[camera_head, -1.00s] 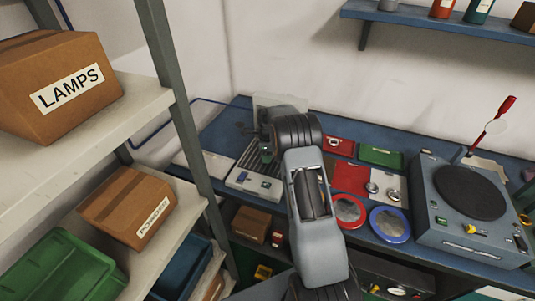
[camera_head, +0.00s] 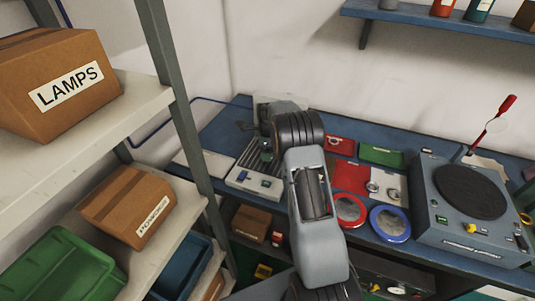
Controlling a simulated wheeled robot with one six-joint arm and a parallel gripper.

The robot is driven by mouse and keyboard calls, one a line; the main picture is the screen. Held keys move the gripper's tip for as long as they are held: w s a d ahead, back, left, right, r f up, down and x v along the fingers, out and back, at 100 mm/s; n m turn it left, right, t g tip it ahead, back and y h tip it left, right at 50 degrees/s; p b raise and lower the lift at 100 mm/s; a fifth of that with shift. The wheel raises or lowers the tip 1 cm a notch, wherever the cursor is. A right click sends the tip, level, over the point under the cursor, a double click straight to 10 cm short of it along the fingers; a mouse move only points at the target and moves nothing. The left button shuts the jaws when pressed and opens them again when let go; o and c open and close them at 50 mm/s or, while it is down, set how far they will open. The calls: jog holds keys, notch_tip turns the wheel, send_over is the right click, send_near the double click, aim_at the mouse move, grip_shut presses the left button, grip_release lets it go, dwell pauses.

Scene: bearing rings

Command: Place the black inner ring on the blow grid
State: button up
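The blow grid (camera_head: 248,160) is the light grey slotted unit on the blue bench, with a front panel carrying small blue and green controls. My arm reaches over the bench, and my gripper (camera_head: 266,150) points down at the grid's right part. My arm covers much of the gripper, so its fingers and anything between them cannot be made out. I cannot pick out the black inner ring for certain.
Red-rimmed (camera_head: 350,209) and blue-rimmed (camera_head: 390,223) round dishes, small metal rings (camera_head: 373,187) and a green tray (camera_head: 381,155) lie right of my arm. A grey machine with a black disc (camera_head: 469,192) stands at right. Shelving with a LAMPS box (camera_head: 59,88) stands at left.

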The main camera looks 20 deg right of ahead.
jog(key=s+a+r+n+t, duration=0.1)
jog(key=s+a+r+n, duration=0.15)
jog(key=r, duration=0.55)
jog(key=s+a+r+n, duration=0.2)
jog(key=s+r+n, duration=0.2)
jog(key=r, duration=0.5)
jog(key=s+a+n+t, duration=0.1)
jog(key=s+a+n, duration=0.3)
jog(key=s+n, duration=0.5)
jog(key=s+a+n+t, duration=0.1)
jog(key=s+a+n, duration=0.3)
jog(key=s+n, duration=0.5)
jog(key=s, duration=0.6)
jog(key=shift+f+t+b, duration=0.35)
jog(key=shift+t+b, duration=0.05)
jog(key=shift+a+n, duration=0.1)
jog(key=shift+n, duration=0.15)
